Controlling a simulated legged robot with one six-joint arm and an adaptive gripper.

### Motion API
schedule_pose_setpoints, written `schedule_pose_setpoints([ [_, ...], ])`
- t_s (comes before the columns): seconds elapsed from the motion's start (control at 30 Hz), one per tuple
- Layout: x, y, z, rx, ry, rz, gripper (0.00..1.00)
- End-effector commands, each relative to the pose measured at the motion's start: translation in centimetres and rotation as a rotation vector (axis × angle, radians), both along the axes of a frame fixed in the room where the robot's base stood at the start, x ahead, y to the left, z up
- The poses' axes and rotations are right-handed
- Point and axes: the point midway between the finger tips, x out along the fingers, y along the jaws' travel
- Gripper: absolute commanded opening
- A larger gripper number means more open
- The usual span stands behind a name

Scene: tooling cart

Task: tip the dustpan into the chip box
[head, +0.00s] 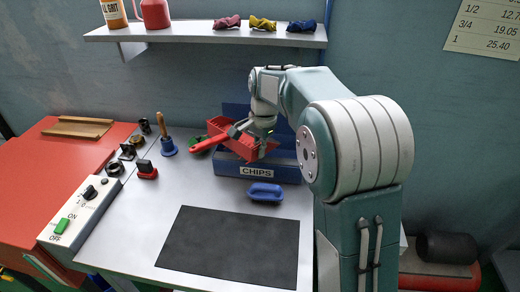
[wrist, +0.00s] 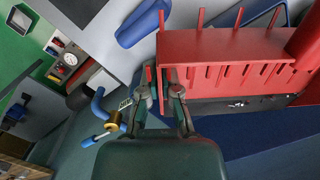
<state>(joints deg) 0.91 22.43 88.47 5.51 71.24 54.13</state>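The red dustpan (head: 236,141) is held above the blue chip box (head: 288,174), which carries a CHIPS label on its front. The dustpan's handle points left and its body looks tilted down to the right. My gripper (head: 252,139) is at the dustpan's rim. In the wrist view a thin red part of the dustpan (wrist: 225,55) shows between the two fingers of my gripper (wrist: 164,92). The box interior is mostly hidden behind its front wall, the dustpan and my arm. I cannot tell whether chips lie in the dustpan.
A blue bell-shaped tool (head: 167,142), a red-and-black stamp-like piece (head: 147,170) and a switch box (head: 80,212) stand to the left. A shelf (head: 205,33) runs above.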

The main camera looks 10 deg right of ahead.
Motion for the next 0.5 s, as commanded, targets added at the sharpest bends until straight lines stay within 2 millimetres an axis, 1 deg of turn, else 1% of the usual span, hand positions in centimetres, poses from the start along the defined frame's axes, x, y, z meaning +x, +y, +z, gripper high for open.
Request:
schedule_pose_setpoints([
  [0.03, 0.3, -0.6, 0.0, 0.048, 0.029, -0.006, 0.00],
  [0.17, 0.6, -1.1, 0.3, 0.177, 0.113, -0.006, 0.00],
  [0.5, 2.0, -3.2, 1.1, 0.473, 0.304, -0.003, 0.00],
])
